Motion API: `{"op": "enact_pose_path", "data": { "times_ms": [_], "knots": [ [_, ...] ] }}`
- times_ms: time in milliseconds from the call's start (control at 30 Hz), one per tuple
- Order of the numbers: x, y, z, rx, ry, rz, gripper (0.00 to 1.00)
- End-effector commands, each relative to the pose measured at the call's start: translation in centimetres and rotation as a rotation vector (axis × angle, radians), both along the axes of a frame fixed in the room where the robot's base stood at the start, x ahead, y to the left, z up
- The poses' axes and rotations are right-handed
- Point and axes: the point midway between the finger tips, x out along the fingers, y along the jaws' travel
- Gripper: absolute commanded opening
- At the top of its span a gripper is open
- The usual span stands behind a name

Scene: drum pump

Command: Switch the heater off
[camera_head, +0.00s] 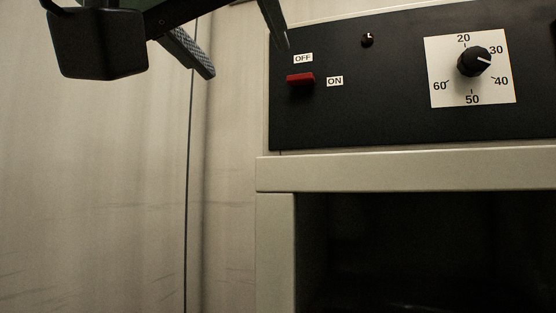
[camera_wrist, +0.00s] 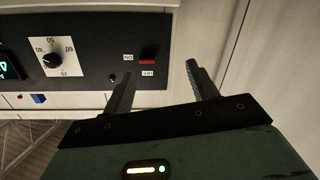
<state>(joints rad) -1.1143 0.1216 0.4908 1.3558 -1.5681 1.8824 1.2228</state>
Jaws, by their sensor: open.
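The red switch (camera_head: 300,79) is on the black control panel (camera_head: 380,115), near its left end. Its red handle lies level, with the OFF label (camera_head: 303,58) above it and the ON label (camera_head: 335,81) to its right. In the wrist view, which shows the panel upside down, the red switch (camera_wrist: 147,62) appears beyond and between my fingers. My gripper (camera_head: 245,58) is open and empty, up and to the left of the switch. Its open fingers also show in the wrist view (camera_wrist: 160,71). They appear apart from the switch.
A display (camera_wrist: 7,66) shows at the wrist view's left edge. A pale ledge (camera_head: 400,170) runs below the panel. A pale wall (camera_head: 90,180) stands left.

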Motion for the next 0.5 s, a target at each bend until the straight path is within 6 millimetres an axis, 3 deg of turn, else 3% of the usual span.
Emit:
{"op": "enact_pose_path", "data": {
  "times_ms": [100, 233, 500],
  "knots": [
    [-2.0, -0.9, 2.4, 0.156, -0.116, -0.052, 0.58],
    [-2.5, -1.6, 3.6, 0.223, -0.165, -0.079, 0.58],
    [1.2, -3.1, 3.8, 0.226, -0.171, -0.087, 0.58]
  ]
}}
